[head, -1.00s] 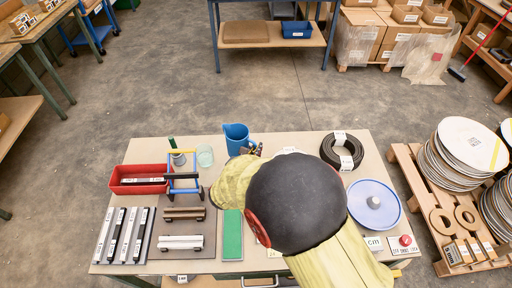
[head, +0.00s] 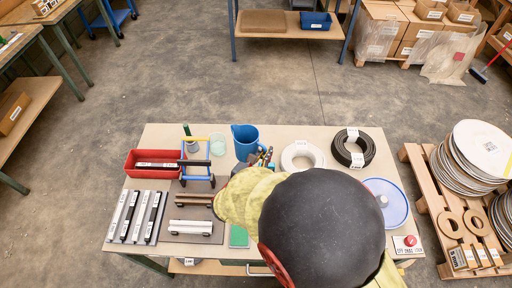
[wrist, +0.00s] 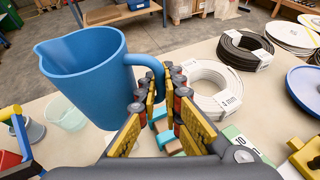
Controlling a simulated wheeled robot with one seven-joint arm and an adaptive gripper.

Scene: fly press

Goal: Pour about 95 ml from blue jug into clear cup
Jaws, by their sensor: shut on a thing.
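The blue jug (head: 246,143) is near the back of the table, close to upright, with its open mouth up. In the wrist view the jug (wrist: 88,75) fills the left side, its spout at the left. My gripper (wrist: 160,95) is shut on the jug's handle at its right; in the head view the fingertips (head: 264,157) show beside the jug. I cannot tell whether the jug's base touches the table. The clear cup (head: 217,145) stands just left of the jug, apart from it. In the wrist view the cup (wrist: 68,116) is partly behind the jug. Liquid levels are not visible.
A blue-framed rack (head: 197,172) and red bin (head: 140,168) are left of the cup. A white coil (head: 301,152) and black coil (head: 352,150) lie right of the jug. My arm hides the table's front middle.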

